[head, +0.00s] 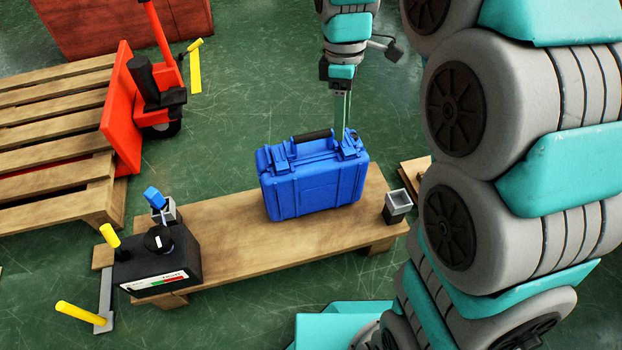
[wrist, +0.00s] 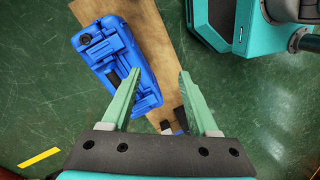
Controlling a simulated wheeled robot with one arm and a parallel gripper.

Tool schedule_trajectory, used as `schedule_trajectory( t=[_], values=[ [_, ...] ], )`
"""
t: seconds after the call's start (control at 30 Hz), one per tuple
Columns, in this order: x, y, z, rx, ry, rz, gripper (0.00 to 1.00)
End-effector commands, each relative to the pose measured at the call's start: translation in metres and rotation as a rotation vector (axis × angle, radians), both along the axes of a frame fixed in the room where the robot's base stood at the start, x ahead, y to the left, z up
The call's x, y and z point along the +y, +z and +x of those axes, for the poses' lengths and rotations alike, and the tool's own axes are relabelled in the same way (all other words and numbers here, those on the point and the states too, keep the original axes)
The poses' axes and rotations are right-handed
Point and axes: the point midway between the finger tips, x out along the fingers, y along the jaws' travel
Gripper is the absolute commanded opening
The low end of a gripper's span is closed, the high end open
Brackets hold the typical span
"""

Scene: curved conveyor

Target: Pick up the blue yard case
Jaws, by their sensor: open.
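The blue yard case (head: 315,187) stands upright on a low wooden bench (head: 230,226), with its black handle (head: 312,136) on top. My gripper (head: 344,122) is above and just behind the right part of the case in the head view. In the wrist view, the case (wrist: 112,52) lies beyond and left of my gripper (wrist: 160,75). The two green fingers are spread apart with nothing between them. The left finger overlaps the case's handle side in the picture; I cannot tell whether it touches.
A black box with a dial (head: 157,258) and a small blue-topped item (head: 156,198) are at the bench's left end. A grey open cup (head: 397,205) is at its right end. A wooden pallet (head: 60,140) and red pallet jack (head: 124,110) stand left.

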Motion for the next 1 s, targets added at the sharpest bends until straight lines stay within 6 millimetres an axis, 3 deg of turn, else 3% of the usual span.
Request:
schedule_trajectory(
  t=[0.03,0.2,0.4,1.0],
  values=[
    [0.011,-0.014,0.016,0.008,0.078,0.010,0.60],
    [0.040,-0.035,0.056,0.019,0.322,0.048,0.60],
    [0.060,-0.050,0.079,0.027,0.483,0.073,0.60],
    [0.061,-0.100,0.073,0.035,0.517,0.080,0.60]
  ],
)
